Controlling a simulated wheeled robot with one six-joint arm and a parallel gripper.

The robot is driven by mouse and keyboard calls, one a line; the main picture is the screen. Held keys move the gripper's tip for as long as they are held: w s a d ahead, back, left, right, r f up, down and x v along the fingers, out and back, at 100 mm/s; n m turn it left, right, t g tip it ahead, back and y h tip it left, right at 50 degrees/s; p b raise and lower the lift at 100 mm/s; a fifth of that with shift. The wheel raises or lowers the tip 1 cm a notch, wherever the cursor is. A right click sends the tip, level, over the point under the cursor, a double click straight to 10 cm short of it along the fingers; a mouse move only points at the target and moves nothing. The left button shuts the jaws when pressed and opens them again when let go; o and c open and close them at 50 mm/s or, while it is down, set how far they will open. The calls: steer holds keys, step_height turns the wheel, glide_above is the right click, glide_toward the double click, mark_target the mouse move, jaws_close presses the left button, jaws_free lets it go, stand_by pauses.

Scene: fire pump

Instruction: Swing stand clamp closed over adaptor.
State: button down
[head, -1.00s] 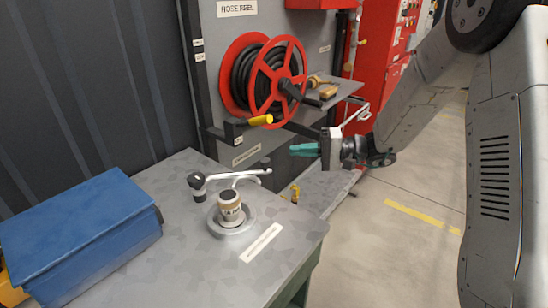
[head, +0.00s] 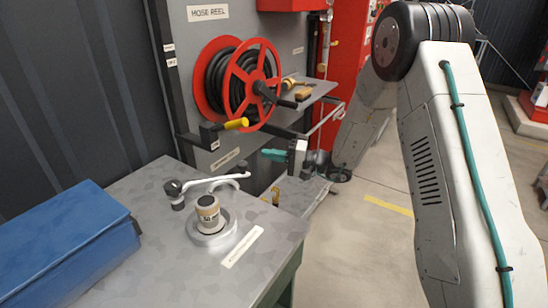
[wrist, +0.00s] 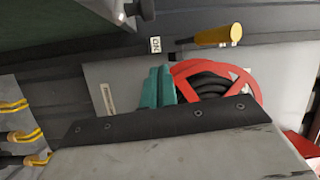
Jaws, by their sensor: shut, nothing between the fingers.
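The adaptor (head: 207,212), a beige and grey cylinder, stands upright in the round grey stand (head: 213,238) on the bench. The stand clamp (head: 214,182) is a light curved arm with a dark knob (head: 174,190) at its left end. It lies behind the adaptor and is swung away from it. My gripper (head: 268,154), with teal fingers, is shut and empty. It hangs in the air to the right of and beyond the clamp, apart from it. In the wrist view the teal fingers (wrist: 157,88) are together, and neither adaptor nor clamp can be made out.
A blue box (head: 65,240) covers the bench's left side. A red hose reel (head: 240,82) and a yellow-handled lever (head: 235,124) are behind the bench. A shelf (head: 310,95) with small brass parts juts out beside the reel. The bench's front right is clear apart from a label (head: 242,247).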

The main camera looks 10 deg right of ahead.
steer(key=s+a, duration=0.1)
steer(key=a, duration=0.5)
steer(key=shift+s+a+f, duration=0.15)
stand_by(0.3)
